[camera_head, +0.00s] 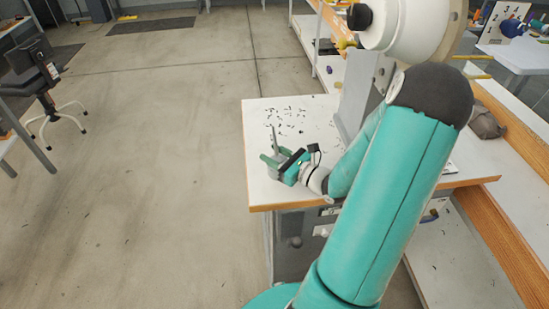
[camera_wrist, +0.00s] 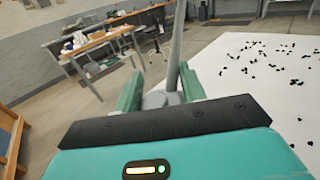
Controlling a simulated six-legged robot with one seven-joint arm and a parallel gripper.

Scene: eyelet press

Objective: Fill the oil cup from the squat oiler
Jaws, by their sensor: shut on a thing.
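My gripper (camera_head: 274,161) is low over the near left part of the white worktable, with its green fingers pointing left. In the wrist view my gripper (camera_wrist: 160,94) is shut on the squat oiler (camera_wrist: 160,100), a grey body between the two fingers. Its long thin grey spout rises above the fingers, and the spout of the oiler (camera_head: 274,138) also shows in the head view. Most of the oiler's body is hidden by the fingers and palm. Whether it touches the table I cannot tell. I cannot make out the oil cup in either view.
The worktable (camera_head: 262,190) has a wood edge and many small dark bits (camera_head: 288,113) scattered on its top. A large white round machine part (camera_head: 405,28) stands over its right side, on a grey upright (camera_head: 358,95). Open floor lies left, with a black chair (camera_head: 42,80).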

